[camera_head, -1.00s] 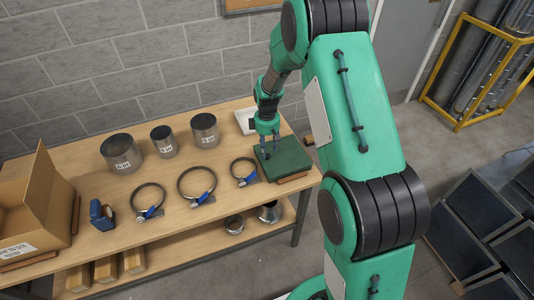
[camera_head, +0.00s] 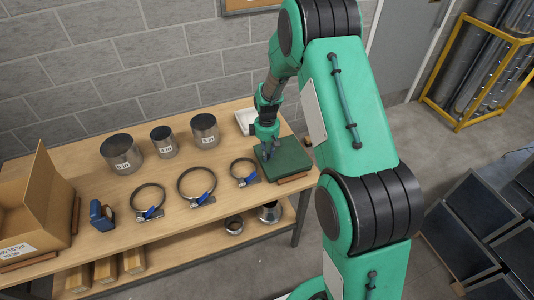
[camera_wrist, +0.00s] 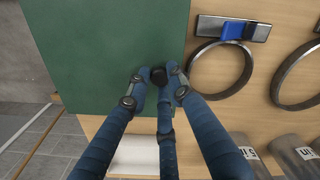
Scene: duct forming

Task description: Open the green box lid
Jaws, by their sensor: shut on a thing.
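The green box (camera_head: 287,156) sits at the right end of the wooden table, and its lid lies flat and closed. In the wrist view the lid (camera_wrist: 100,50) is a plain green panel filling the upper left. A small dark knob (camera_wrist: 158,75) shows near the lid's edge. My gripper (camera_head: 266,155) is at the lid's left side. In the wrist view my gripper (camera_wrist: 157,84) has its blue fingers closed in around the knob. The head view is too small to show the knob.
Three hose clamps (camera_head: 197,184) lie left of the box. Metal cylinders (camera_head: 205,130) stand behind them. An open cardboard box (camera_head: 45,195) is at the far left. A brown block (camera_head: 293,178) shows under the box's front edge.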

